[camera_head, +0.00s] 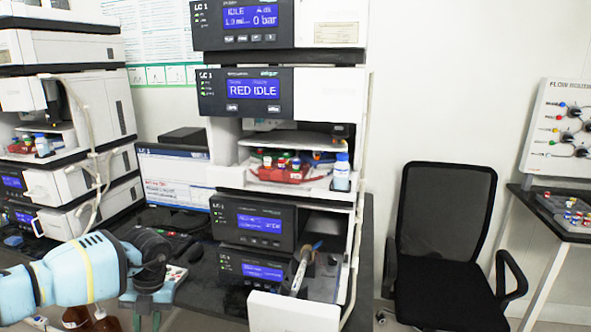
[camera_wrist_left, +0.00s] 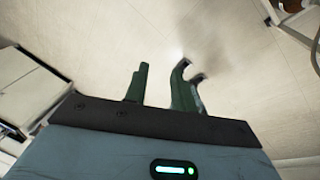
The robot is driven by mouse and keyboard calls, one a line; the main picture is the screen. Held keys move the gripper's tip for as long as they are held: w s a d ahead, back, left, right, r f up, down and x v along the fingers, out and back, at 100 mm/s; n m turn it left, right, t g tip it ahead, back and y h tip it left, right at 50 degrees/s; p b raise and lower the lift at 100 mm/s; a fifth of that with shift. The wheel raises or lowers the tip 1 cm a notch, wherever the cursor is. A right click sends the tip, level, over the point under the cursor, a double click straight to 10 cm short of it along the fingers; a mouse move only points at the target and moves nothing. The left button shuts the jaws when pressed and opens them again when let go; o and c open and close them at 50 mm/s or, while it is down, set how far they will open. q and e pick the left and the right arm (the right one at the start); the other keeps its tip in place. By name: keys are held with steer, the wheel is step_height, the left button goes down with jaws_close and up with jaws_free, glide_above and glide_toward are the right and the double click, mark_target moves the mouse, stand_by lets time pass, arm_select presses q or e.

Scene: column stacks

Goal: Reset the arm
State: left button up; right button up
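My left arm comes in from the lower left in the head view. Its dark green gripper (camera_head: 147,316) hangs low in front of the bench, with its fingertips at the bottom edge of the picture. In the left wrist view the two fingers of this gripper (camera_wrist_left: 162,82) stand apart with nothing between them, so it is open and empty. Pale floor shows beyond the fingers. My right gripper is in neither view.
An instrument stack (camera_head: 284,92) stands right of my left gripper, its lowest white drawer (camera_head: 293,312) pulled out. A tilted tube (camera_head: 301,271) stands there. Brown bottles (camera_head: 106,323) are close by the gripper. A black chair (camera_head: 446,282) stands at the right.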

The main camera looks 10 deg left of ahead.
arm_select(q)
steer(key=s+d+f+n+t+h, duration=0.15)
steer(key=s+d+f+h, duration=0.25)
steer(key=d+h, duration=0.5)
steer(key=s+d+f+n+t+h, duration=0.1)
steer(key=s+d+f+t+h, duration=0.3)
steer(key=d, duration=0.9)
steer(key=s+a+f+n+t+y, duration=0.3)
steer(key=s+a+f+n+y, duration=0.2)
steer(key=s+a+n, duration=0.3)
steer(key=s+a+f+n+t+y, duration=0.2)
steer(key=s+a+f+n+y, duration=0.25)
steer(key=a+n, duration=0.5)
steer(key=s+d+f+n+t, duration=0.1)
steer(key=d+n, duration=0.3)
steer(key=d, duration=0.5)
steer(key=s+d+f+n, duration=0.2)
steer(key=s+d+n, duration=0.1)
steer(key=d, duration=0.7)
steer(key=shift+d+f+n+t, duration=0.2)
steer(key=shift+n+t, duration=0.15)
steer(key=shift+n, duration=0.55)
